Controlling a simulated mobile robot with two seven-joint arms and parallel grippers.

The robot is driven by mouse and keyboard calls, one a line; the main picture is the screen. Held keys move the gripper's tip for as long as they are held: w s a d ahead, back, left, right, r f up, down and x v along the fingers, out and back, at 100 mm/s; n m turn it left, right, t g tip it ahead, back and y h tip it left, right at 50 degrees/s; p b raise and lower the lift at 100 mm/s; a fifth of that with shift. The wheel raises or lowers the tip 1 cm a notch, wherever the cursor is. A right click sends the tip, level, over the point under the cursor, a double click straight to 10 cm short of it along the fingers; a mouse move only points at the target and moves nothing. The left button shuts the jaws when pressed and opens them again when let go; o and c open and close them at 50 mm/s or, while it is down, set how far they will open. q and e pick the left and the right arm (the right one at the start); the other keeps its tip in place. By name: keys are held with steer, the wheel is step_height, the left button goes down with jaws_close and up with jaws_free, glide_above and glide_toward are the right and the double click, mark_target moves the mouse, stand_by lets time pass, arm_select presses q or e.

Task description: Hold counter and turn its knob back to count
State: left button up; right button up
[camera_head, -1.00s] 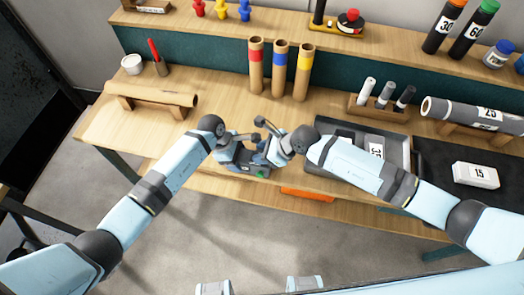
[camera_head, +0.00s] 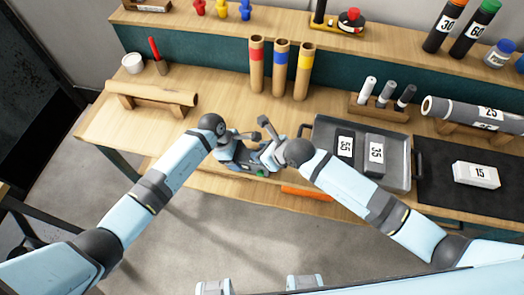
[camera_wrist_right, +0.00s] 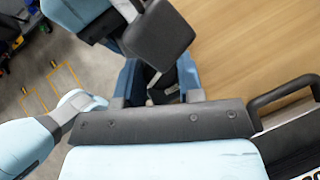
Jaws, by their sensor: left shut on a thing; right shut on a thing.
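The counter (camera_head: 247,168) is a small dark grey and blue device with a green spot, held near the bench's front edge. It is mostly hidden by both grippers in the head view. My left gripper (camera_head: 235,150) is shut on the counter from the left. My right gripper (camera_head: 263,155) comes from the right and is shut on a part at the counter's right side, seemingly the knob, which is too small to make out. In the right wrist view the right gripper's fingers (camera_wrist_right: 158,88) close around a narrow dark piece. A dark block and pale blue parts lie just beyond it.
A grey tray (camera_head: 402,150) with blocks marked 55 and 35 stands to the right. A white block (camera_head: 476,175) marked 15 lies on a black mat. Three banded tubes (camera_head: 279,75) stand behind the grippers. A roll on a stand (camera_head: 150,95) is at left.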

steer(key=o, duration=0.9)
steer(key=v, duration=1.2)
steer(key=shift+s+r, duration=0.1)
